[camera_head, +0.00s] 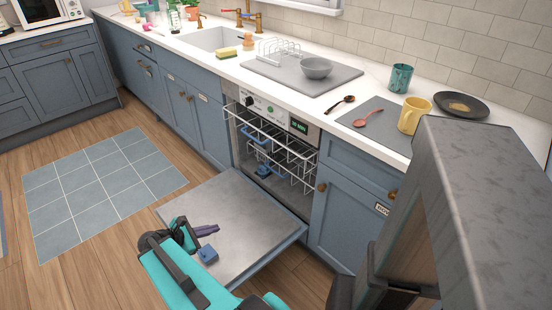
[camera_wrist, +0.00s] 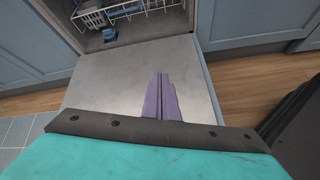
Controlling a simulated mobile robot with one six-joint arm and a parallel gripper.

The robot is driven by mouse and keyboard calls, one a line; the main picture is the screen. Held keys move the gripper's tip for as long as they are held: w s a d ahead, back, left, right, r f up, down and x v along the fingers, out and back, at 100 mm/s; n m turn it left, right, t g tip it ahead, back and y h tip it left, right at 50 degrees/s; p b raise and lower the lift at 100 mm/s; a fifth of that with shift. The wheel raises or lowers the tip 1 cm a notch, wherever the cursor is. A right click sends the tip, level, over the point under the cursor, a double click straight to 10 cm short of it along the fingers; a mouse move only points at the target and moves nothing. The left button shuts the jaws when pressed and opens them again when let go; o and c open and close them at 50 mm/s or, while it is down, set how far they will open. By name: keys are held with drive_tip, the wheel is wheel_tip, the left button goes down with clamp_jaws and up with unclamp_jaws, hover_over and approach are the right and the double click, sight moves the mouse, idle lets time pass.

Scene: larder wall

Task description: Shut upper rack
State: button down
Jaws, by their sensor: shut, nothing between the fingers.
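The upper rack (camera_head: 272,137) is a white wire rack in the open dishwasher under the counter. It appears to stick out somewhat past the front of the opening. Part of a white wire rack also shows at the top of the wrist view (camera_wrist: 130,14); I cannot tell which level it is. My gripper (camera_head: 212,229) has purple fingers, shut and empty. It is over the lowered dishwasher door (camera_head: 237,205), in front of and below the rack, not touching it. The fingers also show in the wrist view (camera_wrist: 160,80), pointing towards the dishwasher.
The door lies open, roughly flat, above the wooden floor. A small blue block (camera_head: 207,255) shows beside my gripper. Blue items sit inside the dishwasher (camera_head: 263,170). A grey bowl (camera_head: 316,68), yellow mug (camera_head: 412,115) and spoons are on the counter. Floor left of the door is free.

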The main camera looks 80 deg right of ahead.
drive_tip(key=s+d+r+n+g+h+b, duration=0.1)
drive_tip(key=s+d+r+g+h, duration=0.1)
drive_tip(key=s+d+r, duration=0.3)
drive_tip(key=s+d+r+n+g+h+b, duration=0.2)
drive_tip(key=s+d+r, duration=0.3)
drive_tip(key=d+r, duration=0.6)
drive_tip(key=shift+r+h+b, duration=0.3)
drive_tip(key=shift+r+h, duration=0.2)
drive_tip(key=shift+r, duration=0.45)
drive_tip(key=shift+s+d+f+b, duration=0.1)
drive_tip(key=shift+s+d+b, duration=0.15)
drive_tip(key=shift+b, duration=0.1)
drive_tip(key=b, duration=0.6)
approach(283, 149)
drive_tip(key=shift+x, duration=3.25)
drive_tip(key=shift+f, duration=0.1)
